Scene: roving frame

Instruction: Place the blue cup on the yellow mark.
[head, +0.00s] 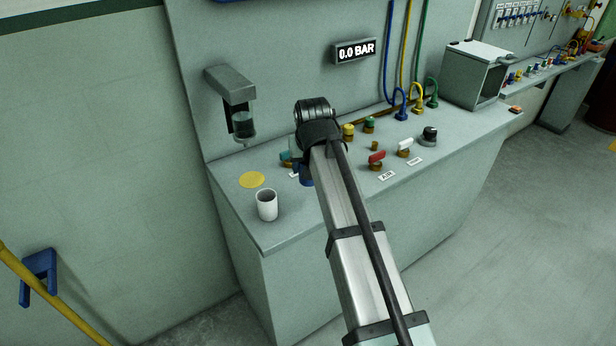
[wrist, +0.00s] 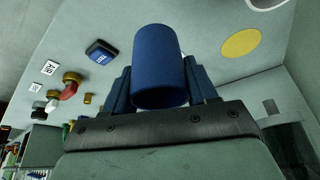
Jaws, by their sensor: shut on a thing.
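The blue cup (wrist: 160,65) is between the two fingers of my gripper (wrist: 163,85) in the wrist view, and the gripper is shut on it. In the head view my arm hides most of the gripper. A bit of blue shows beside the arm there, and I cannot tell whether it is cup or finger. The yellow mark (head: 252,180) is a flat round disc on the grey counter, left of my gripper. It also shows in the wrist view (wrist: 241,43), bare and apart from the cup. I cannot tell how high the cup is above the counter.
A white cup (head: 267,206) stands on the counter just in front of the mark. A dispenser (head: 237,100) hangs on the wall panel behind the mark. Red (head: 376,160) and white (head: 405,148) valve handles stand right of my arm. The counter's left edge is near the mark.

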